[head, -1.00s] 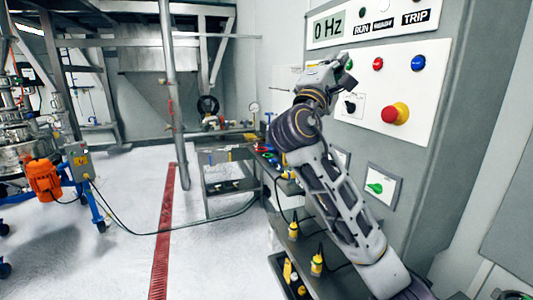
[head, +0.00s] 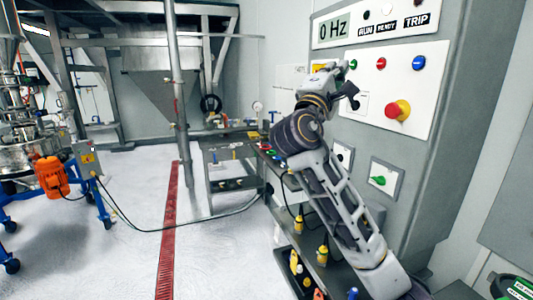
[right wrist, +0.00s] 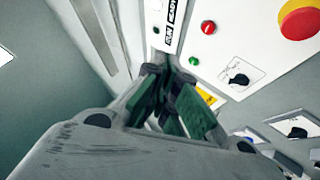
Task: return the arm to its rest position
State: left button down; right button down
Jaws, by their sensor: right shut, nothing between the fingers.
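My right arm (head: 340,205) reaches up from the lower right in the head view, in front of the grey control cabinet (head: 440,150). My right gripper (head: 342,84) is shut and empty, a little below and left of the green button (head: 353,64). In the right wrist view the shut fingers (right wrist: 170,92) show dark green pads, and the green button (right wrist: 193,60) is beyond them, apart. The display (head: 333,28) reads 0 Hz. My left gripper is not in view.
The panel has a red button (head: 381,63), a blue button (head: 418,62) and a red emergency stop (head: 397,110) on yellow close to my arm. A lower green switch (head: 379,180) is right of the forearm. A dark bench (head: 285,220) with bottles runs below.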

jog(key=d+f+m+g+y, duration=0.2)
jog(key=d+f+g+y, duration=0.15)
jog(key=f, duration=1.75)
jog(key=d+f+m+g+y, duration=0.1)
jog(key=d+f+g+y, duration=0.3)
jog(key=f, duration=1.6)
jog(key=s+a+f+m+g+y, duration=0.1)
jog(key=s+f+m+g+y, duration=0.1)
jog(key=s+f, duration=0.5)
jog(key=s+f+m+g+y, duration=0.15)
jog(key=s+f, duration=0.35)
jog(key=f, duration=0.5)
jog(key=s+f+m+g+y, duration=0.25)
jog(key=s+f, duration=0.35)
jog(key=s, duration=0.3)
jog(key=s+f+m+g+y, duration=0.1)
jog(key=s+f+g, duration=0.3)
jog(key=s, duration=0.6)
jog(key=s+f, duration=0.3)
jog(key=f, duration=3.3)
jog(key=s+d+f, duration=0.2)
jog(key=s+f, duration=0.7)
jog(key=s, duration=0.1)
jog(key=s+d+f+g, duration=0.1)
jog(key=s+f, duration=0.7)
jog(key=s, duration=0.3)
jog(key=shift+s+d+f+h, duration=0.3)
jog(key=shift+d+f+h, duration=0.05)
